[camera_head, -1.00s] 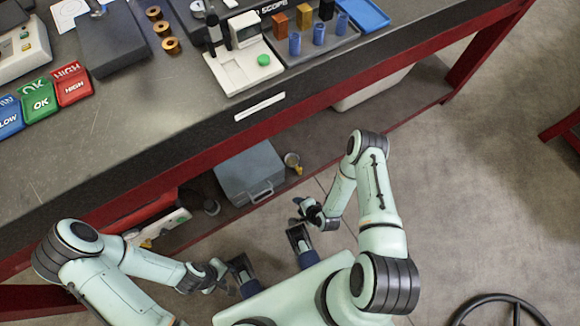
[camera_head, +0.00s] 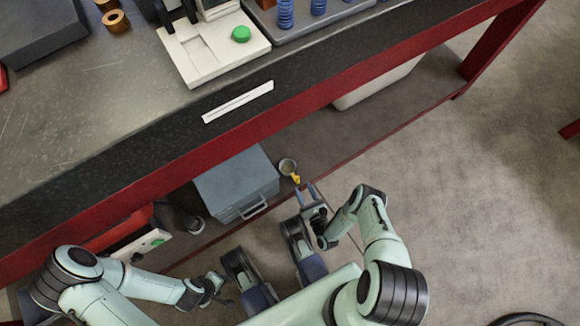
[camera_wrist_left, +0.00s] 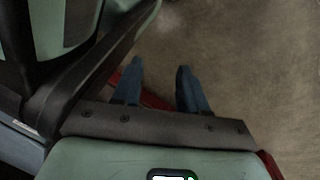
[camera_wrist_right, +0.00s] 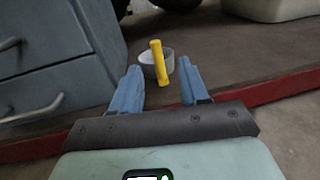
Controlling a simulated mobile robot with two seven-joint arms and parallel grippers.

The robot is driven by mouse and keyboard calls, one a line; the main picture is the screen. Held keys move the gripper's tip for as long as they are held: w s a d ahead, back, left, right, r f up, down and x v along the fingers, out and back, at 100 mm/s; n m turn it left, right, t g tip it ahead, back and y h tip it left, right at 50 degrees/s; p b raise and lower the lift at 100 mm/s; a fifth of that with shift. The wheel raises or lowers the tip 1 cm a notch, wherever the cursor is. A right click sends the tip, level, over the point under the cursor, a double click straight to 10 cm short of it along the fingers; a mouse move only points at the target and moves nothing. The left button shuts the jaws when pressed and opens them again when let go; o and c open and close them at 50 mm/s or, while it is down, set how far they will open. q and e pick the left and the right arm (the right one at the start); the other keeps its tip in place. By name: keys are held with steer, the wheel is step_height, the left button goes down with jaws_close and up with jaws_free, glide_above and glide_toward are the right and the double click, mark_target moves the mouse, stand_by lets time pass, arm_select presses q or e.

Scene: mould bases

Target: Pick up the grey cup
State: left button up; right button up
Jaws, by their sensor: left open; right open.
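The grey cup (camera_head: 288,167) is small and round and sits on the low shelf under the bench, right of a grey-blue cabinet. A yellow stick-like piece (camera_head: 296,178) shows at its near side; I cannot tell whether it is part of the cup. In the right wrist view the cup (camera_wrist_right: 147,71) is just beyond the fingertips, with the yellow piece (camera_wrist_right: 159,62) in front of it. My right gripper (camera_head: 306,189) is open and empty, close to the cup and pointing at it. My left gripper (camera_wrist_left: 160,72) is open and empty, over the floor, away from the cup.
The grey-blue cabinet (camera_head: 237,184) with handles stands close left of the cup. A pale bin (camera_head: 378,84) is further right. The bench top (camera_head: 110,110) overhangs the shelf. Open floor lies right.

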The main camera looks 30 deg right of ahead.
mark_target(298, 180)
steer(key=w+b, duration=0.1)
steer(key=w, duration=0.3)
steer(key=w+b, duration=0.1)
steer(key=w, duration=0.2)
steer(key=shift+w+d+r, duration=0.15)
steer(key=shift+w+d, duration=0.05)
steer(key=shift+w, duration=0.2)
arm_select(q)
steer(key=shift+g, duration=0.7)
steer(key=s, duration=0.1)
steer(key=s+f, duration=0.2)
steer(key=s, duration=0.1)
steer(key=shift+a, duration=0.2)
arm_select(e)
jaws_close()
